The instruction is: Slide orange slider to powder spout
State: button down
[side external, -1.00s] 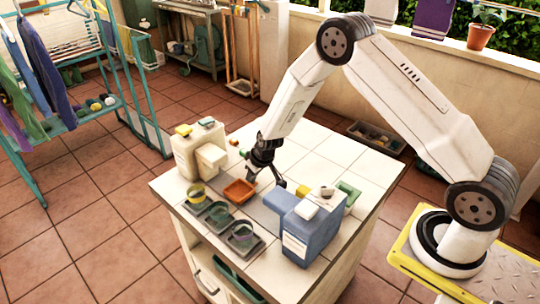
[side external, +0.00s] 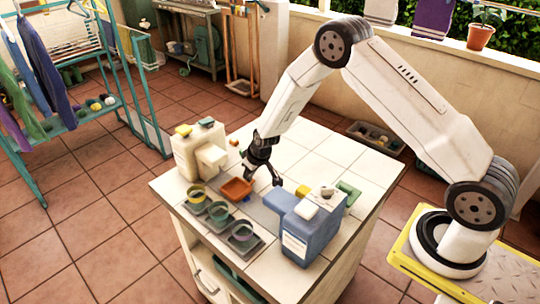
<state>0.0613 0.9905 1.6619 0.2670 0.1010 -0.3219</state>
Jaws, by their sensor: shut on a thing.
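The orange slider (side external: 236,190), a small open tray, sits on a grey strip (side external: 262,213) on the tiled counter, between a cream dispenser and a blue dispenser. My gripper (side external: 261,184) is at the slider's right side, its dark fingers pointing down. One finger meets the slider's right edge; the other shows farther right. The grip itself is small and partly hidden. The cream dispenser (side external: 186,158) at the back left has a projecting block (side external: 211,158) facing the slider. The blue dispenser (side external: 312,238) is at the right. I cannot tell which one bears the powder spout.
Several cups in dark holders (side external: 218,212) line the counter's front left. A green tray (side external: 348,191) lies behind the blue dispenser. Small orange and green pieces (side external: 234,142) lie by the cream dispenser. The counter's back right (side external: 340,149) is clear.

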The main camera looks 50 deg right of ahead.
jog(key=shift+w, duration=1.35)
jog(key=shift+c, duration=2.2)
grip_release()
jog(key=shift+s+r, duration=0.1)
jog(key=v, duration=0.7)
jog(key=shift+s+r, duration=0.2)
jog(key=shift+r, duration=0.1)
jog(key=shift+o, duration=0.5)
